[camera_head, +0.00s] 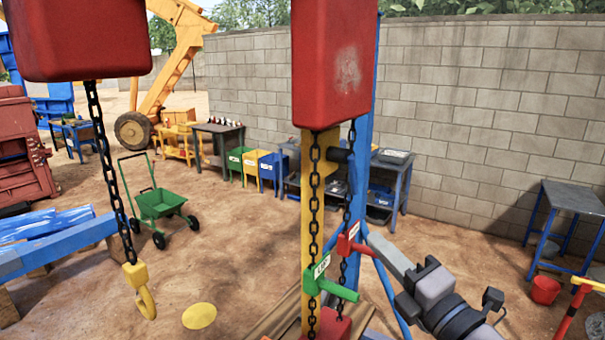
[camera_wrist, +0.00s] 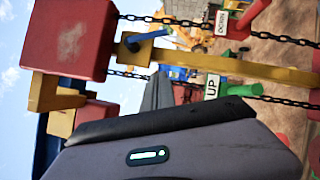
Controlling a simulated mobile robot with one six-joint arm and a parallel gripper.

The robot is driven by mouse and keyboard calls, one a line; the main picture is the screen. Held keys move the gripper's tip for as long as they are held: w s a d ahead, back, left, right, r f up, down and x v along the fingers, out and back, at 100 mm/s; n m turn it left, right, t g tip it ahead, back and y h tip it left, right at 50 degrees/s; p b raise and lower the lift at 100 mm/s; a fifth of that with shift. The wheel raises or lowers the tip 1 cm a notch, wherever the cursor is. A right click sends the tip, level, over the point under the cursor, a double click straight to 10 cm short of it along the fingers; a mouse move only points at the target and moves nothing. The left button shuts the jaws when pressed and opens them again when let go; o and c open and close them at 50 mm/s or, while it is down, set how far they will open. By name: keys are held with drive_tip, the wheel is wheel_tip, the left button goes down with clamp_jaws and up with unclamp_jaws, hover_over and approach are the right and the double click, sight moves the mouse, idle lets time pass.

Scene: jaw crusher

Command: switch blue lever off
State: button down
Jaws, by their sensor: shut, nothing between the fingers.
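The blue lever (camera_wrist: 148,36) shows in the wrist view, on a dark hub at the yellow post (camera_wrist: 225,68) beside the red hoist box (camera_wrist: 70,35). It extends right and slightly up from the hub in that picture. In the head view I see the dark hub (camera_head: 341,156) on the post, but cannot make out the blue lever. My gripper (camera_head: 374,241) is shut and empty, lower than the hub and right of the post. Its grey fingers also show in the wrist view (camera_wrist: 158,80), apart from the blue lever.
A green UP lever (camera_head: 336,286) and a red lever (camera_head: 354,243) stand near my gripper. Chains (camera_head: 314,210) hang along the post, and a blue upright (camera_head: 361,120) stands behind. A yellow hook (camera_head: 142,290) hangs at left. A grey table (camera_head: 573,197) stands at right.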

drive_tip(key=shift+d+r+m+t+h, duration=0.25)
drive_tip(key=shift+d+m+t+h, duration=0.05)
drive_tip(key=shift+d+m, duration=0.2)
drive_tip(key=w+d+p+x, duration=0.1)
drive_tip(key=d+p+x, duration=0.1)
drive_tip(key=p+x, duration=1.1)
drive_tip(key=p, duration=0.3)
drive_tip(key=shift+d+r, duration=0.3)
drive_tip(key=shift+s, duration=0.1)
